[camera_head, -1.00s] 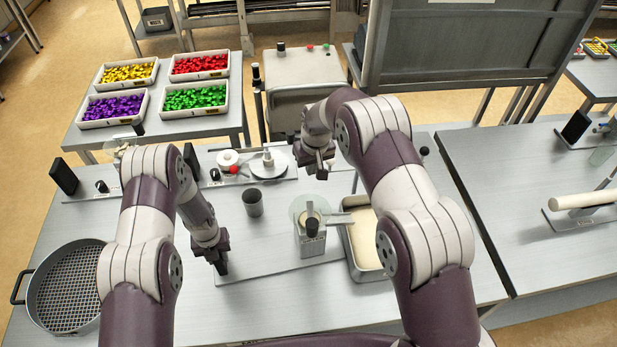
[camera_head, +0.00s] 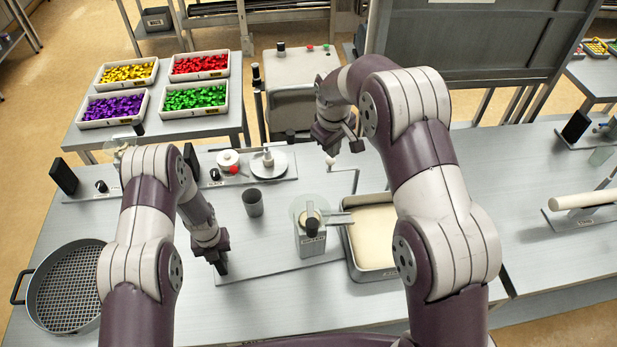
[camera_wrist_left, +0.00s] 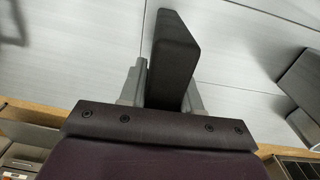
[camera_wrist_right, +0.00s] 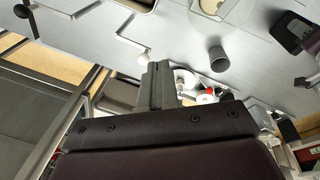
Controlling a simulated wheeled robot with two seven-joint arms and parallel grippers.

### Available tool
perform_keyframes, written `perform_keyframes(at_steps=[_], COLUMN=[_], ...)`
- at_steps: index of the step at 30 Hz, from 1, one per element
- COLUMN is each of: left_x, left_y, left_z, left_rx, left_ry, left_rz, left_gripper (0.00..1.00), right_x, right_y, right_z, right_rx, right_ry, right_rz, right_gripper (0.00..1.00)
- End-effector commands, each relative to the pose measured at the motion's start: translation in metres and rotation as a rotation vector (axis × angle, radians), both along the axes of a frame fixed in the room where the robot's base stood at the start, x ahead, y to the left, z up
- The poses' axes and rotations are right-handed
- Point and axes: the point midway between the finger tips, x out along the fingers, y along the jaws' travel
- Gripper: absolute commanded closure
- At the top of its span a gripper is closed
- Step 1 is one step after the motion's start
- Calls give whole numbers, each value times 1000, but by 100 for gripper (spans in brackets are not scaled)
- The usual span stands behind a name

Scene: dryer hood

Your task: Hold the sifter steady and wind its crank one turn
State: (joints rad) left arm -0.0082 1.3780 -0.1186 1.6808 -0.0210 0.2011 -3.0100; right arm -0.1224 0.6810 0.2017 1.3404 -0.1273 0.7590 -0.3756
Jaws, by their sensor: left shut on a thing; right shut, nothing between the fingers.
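The sifter appears to be the grey box-shaped unit (camera_head: 311,243) with a clear round disc, a dark knob on top and a spout towards a tray; it stands upright on a flat base plate (camera_head: 265,268). A bent metal crank rod (camera_head: 356,176) with a white knob (camera_head: 330,160) stands behind it; where it joins is unclear. It also shows in the right wrist view (camera_wrist_right: 124,38). My left gripper (camera_head: 221,264) is shut on a dark block (camera_wrist_left: 174,55) at the plate's left end. My right gripper (camera_head: 343,140) is shut and empty, above and behind the white knob, apparently apart from it.
A cream-filled tray (camera_head: 349,262) sits right of the sifter. A grey cup (camera_head: 252,203) stands behind it. A round mesh sieve (camera_head: 68,290) lies at left. A rear device (camera_head: 268,163) has a round plate. My right arm hides part of the table.

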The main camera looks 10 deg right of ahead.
Motion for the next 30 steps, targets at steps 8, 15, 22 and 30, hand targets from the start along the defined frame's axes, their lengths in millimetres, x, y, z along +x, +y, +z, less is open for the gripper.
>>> perform_keyframes(at_steps=[8,15,22,30], left_x=[-1,-1,-1,-1], left_y=[0,0,0,0], left_z=[-2,-2,-2,-2], left_rx=[0,0,0,0], left_ry=[2,2,2,2], left_rz=[-1,-1,-1,-1], left_gripper=[100,100,100,100], right_x=[4,7,10,13], right_y=[3,5,7,9], right_z=[-3,-11,-26,-54], right_rx=[-101,-178,-236,-266], right_ry=[54,100,134,145], right_rz=[669,1257,1823,2442], right_gripper=[100,100,100,100])
